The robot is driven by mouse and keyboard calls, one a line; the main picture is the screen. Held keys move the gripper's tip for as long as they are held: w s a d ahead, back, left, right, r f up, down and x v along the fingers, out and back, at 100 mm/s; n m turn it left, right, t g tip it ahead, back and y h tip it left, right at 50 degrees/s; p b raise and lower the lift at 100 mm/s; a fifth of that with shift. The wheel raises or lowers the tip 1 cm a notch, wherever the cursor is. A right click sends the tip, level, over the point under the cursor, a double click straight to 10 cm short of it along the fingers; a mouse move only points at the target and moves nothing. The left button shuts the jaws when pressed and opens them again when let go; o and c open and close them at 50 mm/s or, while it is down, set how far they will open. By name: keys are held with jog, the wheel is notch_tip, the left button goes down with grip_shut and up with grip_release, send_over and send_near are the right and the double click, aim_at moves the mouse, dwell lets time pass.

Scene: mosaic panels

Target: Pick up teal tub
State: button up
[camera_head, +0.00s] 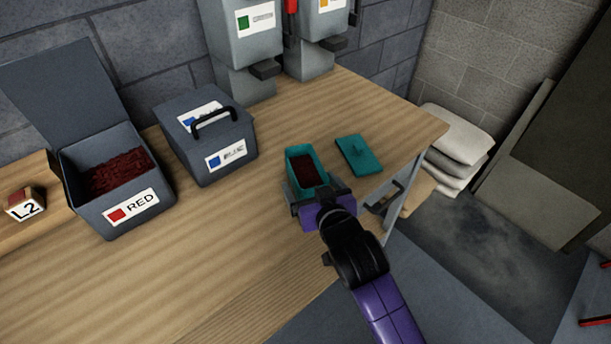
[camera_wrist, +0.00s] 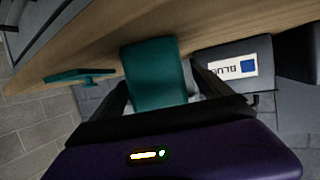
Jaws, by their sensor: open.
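The teal tub (camera_head: 293,170) stands upright and uncovered on the wooden workbench, with dark red material inside. Its teal wall shows in the wrist view (camera_wrist: 155,75), in the space between my fingers. My gripper (camera_head: 310,190) is open at the tub's near side, with a finger on either side of it. I cannot tell whether the fingers touch it. The tub's lower near side is hidden by my gripper in the head view. The teal lid (camera_head: 359,156) lies apart on the bench, right of the tub; it also shows in the wrist view (camera_wrist: 78,76).
A closed bin with a blue label (camera_head: 210,150) stands left of the tub. An open bin labelled RED (camera_head: 125,205) stands farther left, and an L2 block (camera_head: 25,204) at the far left. Grey dispensers (camera_head: 247,50) stand behind. The bench front (camera_head: 220,270) is clear.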

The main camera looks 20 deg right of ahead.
aim_at(306, 185)
jog(key=w, duration=0.3)
jog(key=shift+w+d+f+p, duration=0.2)
jog(key=shift+w+d+p, duration=0.1)
jog(key=shift+w+p, duration=0.05)
jog(key=shift+w+f, duration=0.25)
jog(key=shift+w, duration=0.1)
grip_shut()
jog(key=shift+r, duration=0.15)
